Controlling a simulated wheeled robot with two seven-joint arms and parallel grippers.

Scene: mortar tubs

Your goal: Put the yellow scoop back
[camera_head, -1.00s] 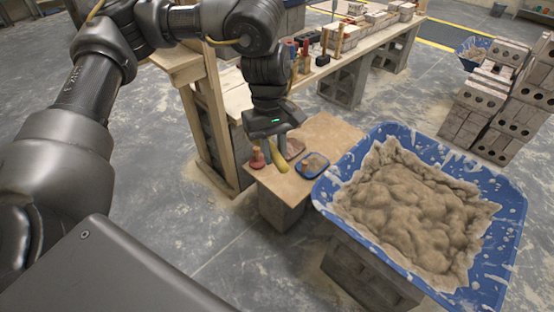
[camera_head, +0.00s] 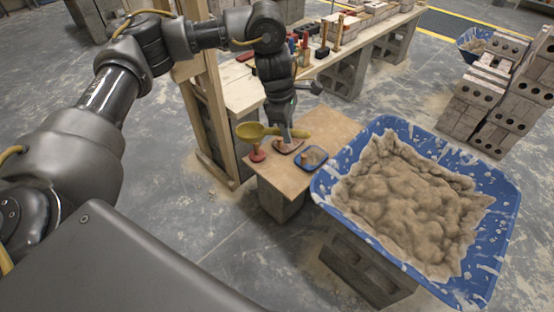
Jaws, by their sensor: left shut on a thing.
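The yellow scoop (camera_head: 256,131) is held roughly level above the small wooden board, its rounded bowl pointing left and its handle running right. My left gripper (camera_head: 285,132) points down and is shut on the scoop's handle; its fingertips are partly hidden by the gripper body and scoop. Below it on the board (camera_head: 318,129) stand a red-based tool with a wooden knob (camera_head: 257,153), a brownish flat tool (camera_head: 288,146) and a blue-rimmed tray or float (camera_head: 313,157). My right gripper is not in view.
A large blue tub (camera_head: 502,200) full of mortar stands right of the board on concrete blocks. A long workbench (camera_head: 375,41) behind carries several hand tools and bricks. A wooden post (camera_head: 203,120) rises left of the board. Stacked bricks (camera_head: 492,92) stand at the right.

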